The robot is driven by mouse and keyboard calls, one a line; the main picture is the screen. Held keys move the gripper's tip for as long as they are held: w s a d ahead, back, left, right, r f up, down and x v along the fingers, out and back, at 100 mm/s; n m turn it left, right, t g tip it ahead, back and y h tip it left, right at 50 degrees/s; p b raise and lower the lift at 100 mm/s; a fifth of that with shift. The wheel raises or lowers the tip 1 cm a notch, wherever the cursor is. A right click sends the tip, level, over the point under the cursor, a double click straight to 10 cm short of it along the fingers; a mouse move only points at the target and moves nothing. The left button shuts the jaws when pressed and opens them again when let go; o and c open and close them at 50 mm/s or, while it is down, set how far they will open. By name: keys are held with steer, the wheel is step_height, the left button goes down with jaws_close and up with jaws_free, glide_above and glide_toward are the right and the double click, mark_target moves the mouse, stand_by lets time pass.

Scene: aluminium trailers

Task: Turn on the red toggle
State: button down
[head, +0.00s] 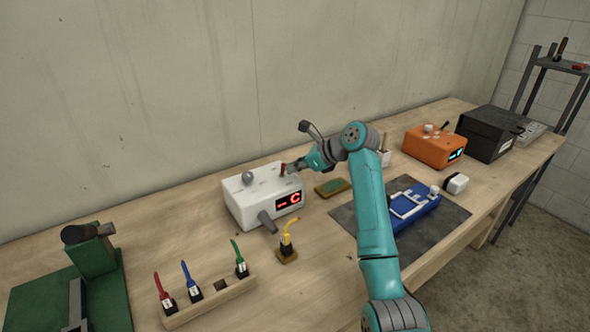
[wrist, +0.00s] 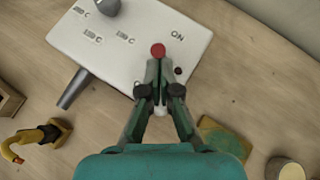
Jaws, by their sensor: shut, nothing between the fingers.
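A white soldering-station-like box (head: 262,199) stands on the wooden bench, with a red display reading about "- C". The red toggle (head: 283,169) is on its top near the right end. In the wrist view the toggle's round red tip (wrist: 158,50) shows just beyond my fingertips, and an "ON" mark lies up and right of it. My gripper (wrist: 159,68) is shut and empty, with its tips right at the toggle; whether they touch I cannot tell. In the head view my gripper (head: 292,167) is over the box's right end. The toggle's base is hidden by the fingers.
A grey knob (head: 248,177) is on the box's left. A yellow-handled tool (head: 287,243) stands in front. A green board (head: 332,187) lies right of the box. A rack of connectors (head: 209,298), a blue fixture (head: 410,211) and an orange device (head: 435,147) share the bench.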

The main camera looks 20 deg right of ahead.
steer(key=shift+w+a+r, duration=0.2)
steer(key=shift+w+r, duration=0.1)
steer(key=shift+w, duration=0.25)
steer(key=shift+w+a+r, duration=0.2)
steer(key=shift+w+r, duration=0.05)
steer(key=shift+w, duration=0.25)
steer(key=shift+r, duration=0.25)
steer(key=shift+r, duration=0.55)
